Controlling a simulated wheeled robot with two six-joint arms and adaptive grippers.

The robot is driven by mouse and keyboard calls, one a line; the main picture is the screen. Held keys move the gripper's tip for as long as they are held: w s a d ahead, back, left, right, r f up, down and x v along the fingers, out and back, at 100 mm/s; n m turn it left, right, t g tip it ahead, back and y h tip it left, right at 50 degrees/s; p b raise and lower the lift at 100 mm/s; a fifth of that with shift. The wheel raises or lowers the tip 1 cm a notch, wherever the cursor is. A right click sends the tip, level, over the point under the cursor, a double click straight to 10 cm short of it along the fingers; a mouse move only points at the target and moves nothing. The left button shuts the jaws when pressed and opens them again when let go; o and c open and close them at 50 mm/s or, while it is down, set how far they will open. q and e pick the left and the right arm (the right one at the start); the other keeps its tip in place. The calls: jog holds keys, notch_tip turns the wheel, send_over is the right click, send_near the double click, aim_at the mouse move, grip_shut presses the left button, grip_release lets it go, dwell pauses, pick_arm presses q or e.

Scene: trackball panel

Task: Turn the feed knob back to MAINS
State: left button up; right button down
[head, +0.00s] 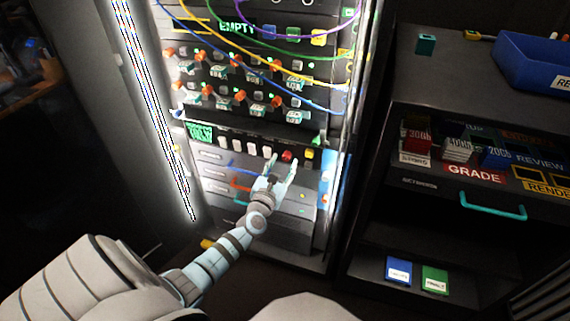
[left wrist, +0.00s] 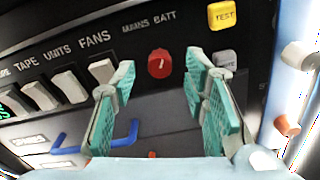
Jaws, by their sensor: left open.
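The red feed knob (left wrist: 160,63) sits on the dark panel under the labels MAINS and BATT. Its pale pointer mark looks close to upright, and I cannot tell for sure which label it points at. In the head view the knob (head: 287,155) shows just beyond the fingertips. My left gripper (head: 281,168) is open and empty in front of the panel. In the left wrist view its teal-padded fingers (left wrist: 160,82) stand apart, one on each side below the knob, not visibly touching it. My right gripper is not in view.
Left of the knob is a row of pale switches (left wrist: 68,86) labelled TAPE, UNITS and FANS. A yellow TEST button (left wrist: 222,15) and a grey button (left wrist: 224,59) are at right. Drawers with a blue handle (left wrist: 121,136) lie below. A dark cabinet (head: 425,205) stands to the right.

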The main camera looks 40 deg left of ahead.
aim_at(287, 156)
pick_arm(q)
jog(key=shift+x, duration=0.75)
jog(key=shift+w+a+b, duration=0.25)
jog(key=shift+w+b, duration=0.1)
jog(key=shift+w, duration=0.2)
jog(key=shift+c, duration=0.2)
grip_shut()
